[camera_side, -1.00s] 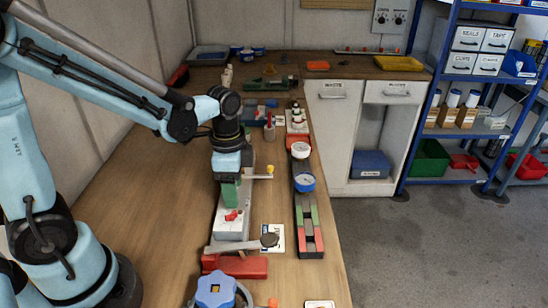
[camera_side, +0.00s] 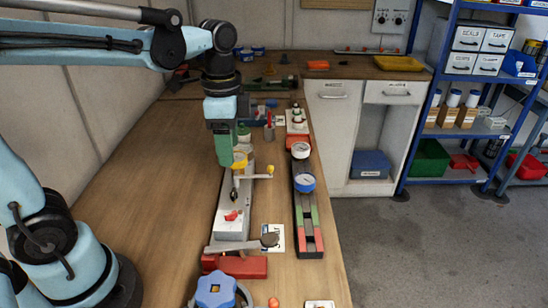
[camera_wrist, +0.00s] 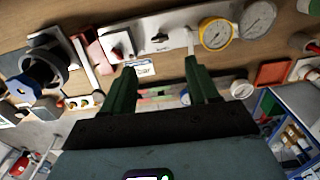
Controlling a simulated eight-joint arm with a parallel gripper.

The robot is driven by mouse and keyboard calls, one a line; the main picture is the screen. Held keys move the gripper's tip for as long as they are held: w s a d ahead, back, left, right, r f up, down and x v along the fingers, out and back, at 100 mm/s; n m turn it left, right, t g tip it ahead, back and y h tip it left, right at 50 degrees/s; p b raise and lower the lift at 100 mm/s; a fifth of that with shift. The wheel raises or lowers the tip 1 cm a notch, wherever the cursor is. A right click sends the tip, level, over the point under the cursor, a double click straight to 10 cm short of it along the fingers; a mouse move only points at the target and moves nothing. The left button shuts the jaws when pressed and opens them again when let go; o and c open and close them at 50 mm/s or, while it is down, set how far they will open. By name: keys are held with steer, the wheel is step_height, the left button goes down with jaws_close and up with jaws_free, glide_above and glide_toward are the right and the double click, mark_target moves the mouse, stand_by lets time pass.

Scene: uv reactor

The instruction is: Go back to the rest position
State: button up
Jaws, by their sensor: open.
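My gripper (camera_side: 224,158) is raised above the workbench in the side view, over the far part of a grey reactor block (camera_side: 234,205). In the wrist view its two green fingers (camera_wrist: 161,82) are apart with nothing between them. The block carries a red switch (camera_side: 232,215) and a black knob (camera_side: 235,194). A yellow-rimmed gauge (camera_side: 240,160) stands at its far end, partly behind the gripper; it shows fully in the wrist view (camera_wrist: 217,33).
A dark rail with gauges (camera_side: 305,182) lies right of the block. A red clamp base (camera_side: 236,266) and a blue knob (camera_side: 215,290) are nearer. The bench (camera_side: 140,190) left of the block is clear. Cabinets and a blue shelf (camera_side: 405,150) stand beyond.

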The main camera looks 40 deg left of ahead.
steer(key=shift+r, duration=0.55)
steer(key=s+f+n+t, duration=0.1)
steer(key=n+t, duration=0.1)
steer(key=n, duration=0.1)
steer(key=s+f+n+t, duration=0.1)
steer(key=n+t, duration=0.1)
steer(key=n, duration=0.1)
steer(key=f+n+t, duration=0.1)
steer(key=n+t, duration=0.2)
steer(key=shift+s+f, duration=0.25)
steer(key=shift+s, duration=0.15)
